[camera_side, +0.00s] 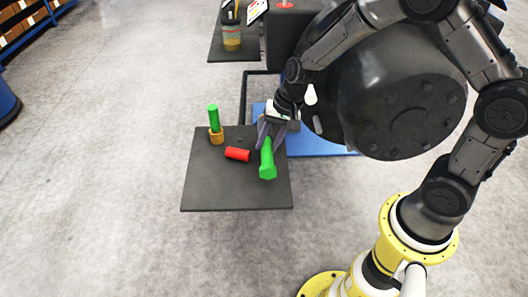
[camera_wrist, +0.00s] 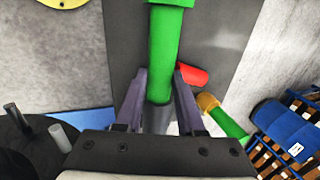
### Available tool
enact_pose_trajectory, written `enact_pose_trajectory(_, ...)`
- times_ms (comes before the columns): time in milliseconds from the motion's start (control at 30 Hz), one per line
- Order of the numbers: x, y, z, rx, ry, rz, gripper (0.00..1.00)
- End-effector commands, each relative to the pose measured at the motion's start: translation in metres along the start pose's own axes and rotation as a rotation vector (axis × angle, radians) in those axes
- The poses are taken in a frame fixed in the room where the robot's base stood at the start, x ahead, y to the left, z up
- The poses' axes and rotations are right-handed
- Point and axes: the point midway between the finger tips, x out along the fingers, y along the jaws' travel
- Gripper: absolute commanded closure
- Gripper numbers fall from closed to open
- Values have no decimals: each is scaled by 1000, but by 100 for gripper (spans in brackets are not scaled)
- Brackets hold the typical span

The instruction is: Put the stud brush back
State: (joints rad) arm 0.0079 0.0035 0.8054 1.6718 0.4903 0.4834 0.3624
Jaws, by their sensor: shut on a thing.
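My gripper (camera_side: 268,133) is shut on a green tool (camera_side: 267,163) at the right side of a dark tray (camera_side: 215,185). The tool has a green handle with a wider, faceted end pointing toward the tray's front edge. In the wrist view, my gripper (camera_wrist: 160,88) has its fingers on both sides of the green tool (camera_wrist: 165,45), near a grey part. A second green-handled tool (camera_side: 213,117) stands upright in a brass-coloured collar (camera_side: 216,136) at the tray's back left. I cannot tell which is the stud brush, or whether the held tool touches the tray.
A red cylinder (camera_side: 237,153) lies on the tray between the two green tools. A large dark casting (camera_side: 405,100) stands close on the right, above a blue base (camera_side: 315,146). A jar (camera_side: 231,36) stands on a far shelf. The tray's front left is clear.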

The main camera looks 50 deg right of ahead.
Motion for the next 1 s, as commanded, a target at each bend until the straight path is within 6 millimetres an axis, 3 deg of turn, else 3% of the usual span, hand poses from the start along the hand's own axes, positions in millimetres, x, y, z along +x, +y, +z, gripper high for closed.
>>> enact_pose_trajectory(300, 22, -6, -10, -1, 1, 0, 100)
enact_pose_trajectory(500, 47, 3, -9, -1, 0, 0, 100)
enact_pose_trajectory(900, 52, 4, -10, 0, 1, -1, 100)
enact_pose_trajectory(933, 52, 5, -9, -1, 0, 0, 57)
enact_pose_trajectory(1000, 52, 5, -9, -1, 0, 0, 50)
